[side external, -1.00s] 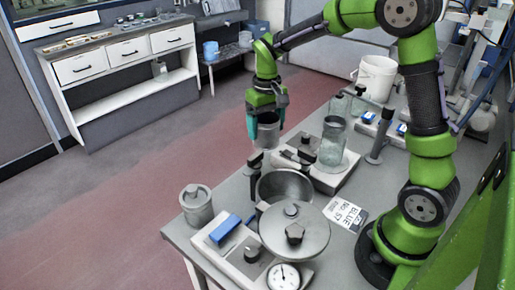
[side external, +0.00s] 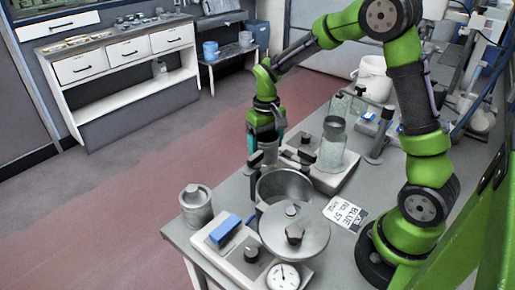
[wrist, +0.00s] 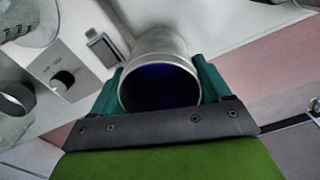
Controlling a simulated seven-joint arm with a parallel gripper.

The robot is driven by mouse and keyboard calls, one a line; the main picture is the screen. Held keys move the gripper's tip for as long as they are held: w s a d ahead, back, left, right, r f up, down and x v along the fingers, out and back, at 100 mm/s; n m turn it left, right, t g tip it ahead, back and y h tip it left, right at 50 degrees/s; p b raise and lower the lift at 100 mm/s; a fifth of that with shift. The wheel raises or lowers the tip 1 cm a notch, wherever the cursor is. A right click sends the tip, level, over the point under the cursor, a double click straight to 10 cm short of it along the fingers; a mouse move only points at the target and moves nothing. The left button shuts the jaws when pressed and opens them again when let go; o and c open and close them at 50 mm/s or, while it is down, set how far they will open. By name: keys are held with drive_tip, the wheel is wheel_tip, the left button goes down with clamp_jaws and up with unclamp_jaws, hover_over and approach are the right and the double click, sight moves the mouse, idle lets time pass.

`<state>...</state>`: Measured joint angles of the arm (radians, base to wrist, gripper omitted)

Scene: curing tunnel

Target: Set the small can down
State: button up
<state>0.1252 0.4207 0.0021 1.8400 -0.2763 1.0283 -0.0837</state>
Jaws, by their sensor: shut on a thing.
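My gripper (side external: 265,138) is shut on the small can (side external: 269,154), a grey metal cylinder held with its sides between the two teal fingers. In the wrist view the small can (wrist: 158,48) sits between the fingers with its open mouth toward the camera and a dark blue inside. In the side view it hangs near the bench's left edge, just behind the open metal pot, and its lower part is partly hidden. I cannot tell whether its base touches anything.
A glass jar (side external: 332,145) stands on a pale device with a knob to the right. A lidded canister (side external: 196,206) is at the bench's front left corner. The bench (side external: 310,208) edge is close.

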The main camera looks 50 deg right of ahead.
drive_tip(key=shift+f, duration=0.25)
drive_tip(key=o, duration=1.1)
drive_tip(key=shift+r, duration=0.1)
wheel_tip(320, 180, up, 12)
drive_tip(key=s+a+r+t+y, duration=0.1)
drive_tip(key=s+a+r+t, duration=0.1)
drive_tip(key=s, duration=0.6)
drive_tip(key=s+a+r+t+y, duration=0.1)
drive_tip(key=s+a+r+t, duration=0.1)
drive_tip(key=s+a+t, duration=0.3)
drive_tip(key=s+a, duration=0.1)
drive_tip(key=s, duration=0.3)
drive_tip(key=shift+a+r, duration=0.15)
drive_tip(key=shift+r, duration=0.1)
